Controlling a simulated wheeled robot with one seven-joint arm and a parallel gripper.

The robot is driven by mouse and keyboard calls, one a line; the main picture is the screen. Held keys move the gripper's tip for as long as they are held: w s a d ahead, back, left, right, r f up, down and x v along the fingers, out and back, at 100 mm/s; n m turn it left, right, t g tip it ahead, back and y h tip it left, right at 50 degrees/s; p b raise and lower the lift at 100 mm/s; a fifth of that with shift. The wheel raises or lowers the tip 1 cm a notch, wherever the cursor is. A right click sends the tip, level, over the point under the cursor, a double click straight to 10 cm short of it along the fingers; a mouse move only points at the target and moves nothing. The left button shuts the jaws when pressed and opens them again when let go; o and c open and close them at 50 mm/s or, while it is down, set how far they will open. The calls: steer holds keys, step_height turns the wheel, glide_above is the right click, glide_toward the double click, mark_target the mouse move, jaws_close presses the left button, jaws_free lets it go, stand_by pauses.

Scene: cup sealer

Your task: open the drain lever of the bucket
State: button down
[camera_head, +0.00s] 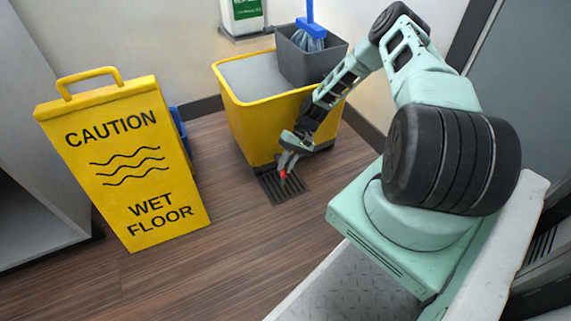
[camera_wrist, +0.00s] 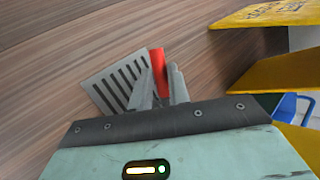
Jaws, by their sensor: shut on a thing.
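The yellow bucket (camera_head: 262,110) stands on the wood floor near the wall in the head view. Its red drain lever (camera_head: 284,174) shows low at its front, above the floor drain. My gripper (camera_head: 286,165) reaches down in front of the bucket and is shut on the red lever. In the wrist view the red lever (camera_wrist: 158,70) stands between the two grey fingers of my gripper (camera_wrist: 162,85), its upper end sticking out past them. The lever's joint with the bucket is hidden behind my gripper.
A dark slotted floor drain (camera_head: 284,189) lies under my gripper. A yellow wet floor sign (camera_head: 127,165) stands to the left. A grey wringer (camera_head: 312,62) with a blue mop (camera_head: 309,30) sits on the bucket. Floor between sign and drain is clear.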

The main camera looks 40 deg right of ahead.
steer(key=c, duration=1.6)
jaws_free()
step_height(320, 180, up, 10)
steer(key=p, duration=0.5)
